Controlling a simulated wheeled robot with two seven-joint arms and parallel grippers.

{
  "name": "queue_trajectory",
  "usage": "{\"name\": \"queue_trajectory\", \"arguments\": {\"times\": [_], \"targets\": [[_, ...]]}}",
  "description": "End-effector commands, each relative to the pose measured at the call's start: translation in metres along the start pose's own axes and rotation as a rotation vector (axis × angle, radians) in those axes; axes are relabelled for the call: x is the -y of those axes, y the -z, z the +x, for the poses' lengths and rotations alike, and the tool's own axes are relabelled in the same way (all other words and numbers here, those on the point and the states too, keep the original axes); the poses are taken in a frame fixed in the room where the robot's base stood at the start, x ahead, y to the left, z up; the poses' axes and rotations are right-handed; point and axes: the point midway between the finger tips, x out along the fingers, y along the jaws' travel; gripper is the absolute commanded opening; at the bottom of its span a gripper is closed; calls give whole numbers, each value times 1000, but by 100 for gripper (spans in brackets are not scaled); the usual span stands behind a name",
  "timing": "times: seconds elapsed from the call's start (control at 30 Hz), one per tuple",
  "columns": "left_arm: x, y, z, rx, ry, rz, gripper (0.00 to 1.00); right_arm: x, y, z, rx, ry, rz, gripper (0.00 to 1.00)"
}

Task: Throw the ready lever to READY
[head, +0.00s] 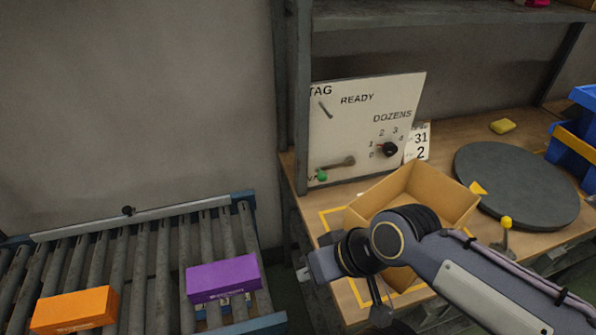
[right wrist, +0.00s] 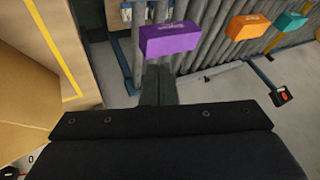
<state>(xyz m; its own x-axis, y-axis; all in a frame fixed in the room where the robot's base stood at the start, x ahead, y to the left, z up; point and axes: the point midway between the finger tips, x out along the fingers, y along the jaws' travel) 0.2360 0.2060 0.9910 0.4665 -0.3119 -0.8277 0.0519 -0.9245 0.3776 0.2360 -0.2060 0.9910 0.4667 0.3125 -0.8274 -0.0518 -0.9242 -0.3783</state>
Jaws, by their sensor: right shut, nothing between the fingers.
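The pale control panel (head: 365,125) stands at the back of the bench, with TAG, READY and DOZENS printed on it. A lever with a green knob (head: 321,175) sits low on the panel, its arm slanting down to the left from a pivot. A short grey bar (head: 325,109) slants near the READY lettering. I cannot tell for certain which one is the ready lever. My right gripper (head: 312,266) is shut and empty, below and in front of the panel, apart from it. Its fingers (right wrist: 159,85) show in the right wrist view. My left gripper is out of view.
An open cardboard box (head: 455,198) stands between my right arm and the panel. A dark round turntable (head: 515,185) and a yellow-knobbed lever (head: 506,223) are to the right. The roller conveyor (head: 140,265) at left carries purple (head: 222,278) and orange (head: 75,309) boxes.

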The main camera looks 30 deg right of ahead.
Motion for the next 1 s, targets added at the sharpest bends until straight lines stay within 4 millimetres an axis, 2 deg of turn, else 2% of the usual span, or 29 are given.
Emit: {"name": "queue_trajectory", "arguments": {"times": [0.37, 0.57, 0.73, 0.83, 1.0], "targets": [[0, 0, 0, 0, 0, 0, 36, 0, 0, 0, 0, 0, 0, 0], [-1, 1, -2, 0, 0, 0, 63, -3, 9, 0, 47, -7, -40, 0], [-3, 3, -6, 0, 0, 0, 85, -20, 42, 8, 212, -49, -190, 0], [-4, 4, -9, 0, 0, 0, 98, -37, 67, 22, 350, -96, -318, 0], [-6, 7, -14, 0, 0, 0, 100, -70, 106, 56, 606, -197, -547, 0]]}}
